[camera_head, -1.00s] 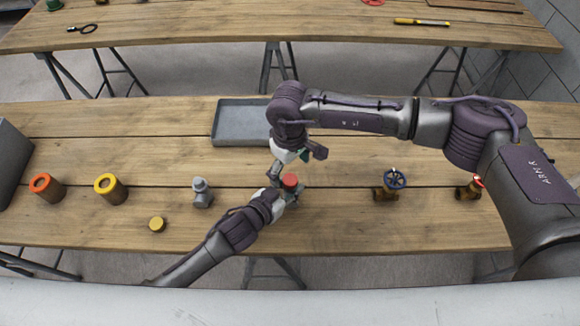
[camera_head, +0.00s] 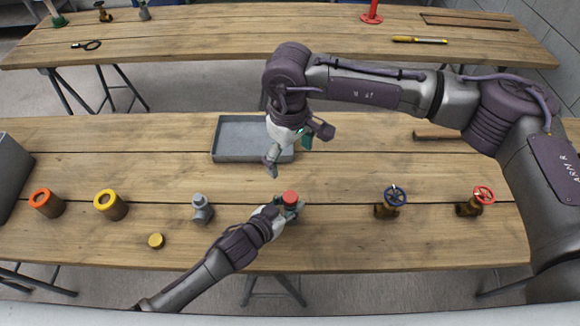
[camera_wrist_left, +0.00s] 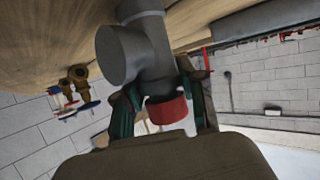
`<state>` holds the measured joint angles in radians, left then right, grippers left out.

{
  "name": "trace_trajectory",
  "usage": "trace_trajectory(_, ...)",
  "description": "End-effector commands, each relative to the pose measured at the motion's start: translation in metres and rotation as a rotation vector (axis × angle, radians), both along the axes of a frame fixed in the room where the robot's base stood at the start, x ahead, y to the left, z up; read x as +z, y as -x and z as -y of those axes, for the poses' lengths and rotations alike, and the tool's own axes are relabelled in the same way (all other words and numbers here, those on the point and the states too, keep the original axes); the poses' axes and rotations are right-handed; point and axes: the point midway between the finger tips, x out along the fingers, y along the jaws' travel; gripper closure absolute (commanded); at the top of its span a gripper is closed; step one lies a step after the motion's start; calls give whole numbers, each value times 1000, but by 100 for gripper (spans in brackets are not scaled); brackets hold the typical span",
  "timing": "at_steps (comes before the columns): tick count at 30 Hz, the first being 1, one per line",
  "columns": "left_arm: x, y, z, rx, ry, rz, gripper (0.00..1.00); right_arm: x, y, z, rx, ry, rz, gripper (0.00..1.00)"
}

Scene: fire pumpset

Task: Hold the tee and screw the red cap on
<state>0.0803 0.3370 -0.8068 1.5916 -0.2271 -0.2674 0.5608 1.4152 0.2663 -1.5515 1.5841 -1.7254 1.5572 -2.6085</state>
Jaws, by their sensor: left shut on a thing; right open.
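My left gripper (camera_head: 284,210) is shut on a grey tee, near the front of the near table. The tee (camera_wrist_left: 143,45) shows large between the green-padded fingers in the left wrist view and is mostly hidden in the head view. The red cap (camera_head: 290,196) sits on the tee's upward end; it also shows in the wrist view (camera_wrist_left: 167,109), where a dark band lies between cap and tee. How tightly it sits I cannot tell. My right gripper (camera_head: 273,163) is open and empty, above and behind the cap, clear of it.
A second grey fitting (camera_head: 202,209) and a yellow cap (camera_head: 156,241) stand to the left, with yellow-ringed (camera_head: 111,205) and orange-ringed (camera_head: 46,203) cylinders. A grey tray (camera_head: 228,139) lies behind. A blue-wheeled valve (camera_head: 389,203) and a red-wheeled valve (camera_head: 475,202) stand right.

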Motion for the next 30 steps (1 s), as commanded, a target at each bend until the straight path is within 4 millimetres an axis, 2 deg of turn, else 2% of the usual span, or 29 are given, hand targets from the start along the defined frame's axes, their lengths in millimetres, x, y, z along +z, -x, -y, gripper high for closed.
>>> trace_trajectory(3,2,-1,1,-1,3,3,100,7,0,0,0,-1,0,6)
trace_trajectory(11,2,-1,1,-1,3,3,100,8,0,0,0,-1,-1,6)
trace_trajectory(12,2,-1,1,-1,3,3,57,8,0,0,0,-1,-1,6)
trace_trajectory(17,1,0,0,0,1,2,31,8,0,0,0,-1,-1,6)
trace_trajectory(26,0,1,0,0,1,1,31,8,0,0,0,-1,-1,6)
trace_trajectory(30,3,9,-7,0,-1,-1,31,8,0,0,0,-1,-1,6)
